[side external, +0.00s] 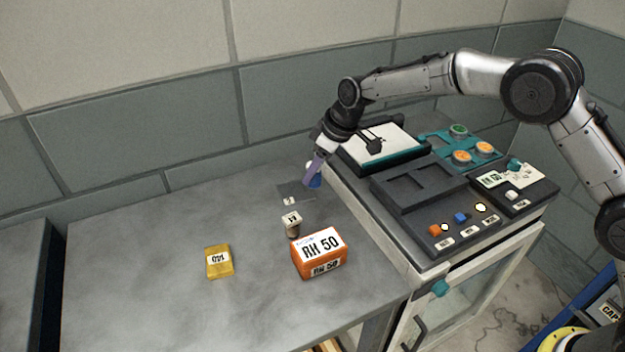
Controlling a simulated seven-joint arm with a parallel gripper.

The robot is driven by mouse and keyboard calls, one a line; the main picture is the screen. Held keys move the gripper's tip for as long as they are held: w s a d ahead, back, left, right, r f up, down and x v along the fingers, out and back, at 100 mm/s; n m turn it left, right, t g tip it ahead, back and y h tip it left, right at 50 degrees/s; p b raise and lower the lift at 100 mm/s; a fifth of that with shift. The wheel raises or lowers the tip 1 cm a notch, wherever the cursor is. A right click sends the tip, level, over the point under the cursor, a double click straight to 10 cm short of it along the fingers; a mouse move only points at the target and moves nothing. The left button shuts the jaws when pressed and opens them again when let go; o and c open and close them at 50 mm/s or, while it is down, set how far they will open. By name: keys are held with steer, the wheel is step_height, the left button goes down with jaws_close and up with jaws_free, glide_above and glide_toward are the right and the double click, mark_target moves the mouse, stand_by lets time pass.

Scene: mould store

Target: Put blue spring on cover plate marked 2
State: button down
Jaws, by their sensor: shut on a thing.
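My gripper (310,182) points down at the back of the grey bench, by the right edge of a flat dark grey plate (294,190). It is shut on a small blue thing (316,182), which looks like the blue spring; the fingers hide part of it. The plate has a small white label (289,201) at its front, too small to read surely. I cannot tell whether the blue thing touches the plate or is held just above it.
A small labelled cylinder (292,223) stands in front of the plate. An orange RH 50 box (318,254) and a yellow box (218,262) are nearer. A dark console (430,205) with buttons is to the right. The bench's left side is clear.

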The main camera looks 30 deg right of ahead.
mark_target(313, 181)
steer(key=shift+w+f, duration=0.15)
steer(key=shift+f, duration=0.05)
steer(key=shift+w+a+f, duration=0.1)
steer(key=shift+f, duration=1.55)
steer(key=shift+c, duration=2.2)
jaws_free()
steer(key=shift+f, duration=0.15)
steer(key=shift+r, duration=0.5)
steer(key=v, duration=1.1)
steer(key=shift+r, duration=0.2)
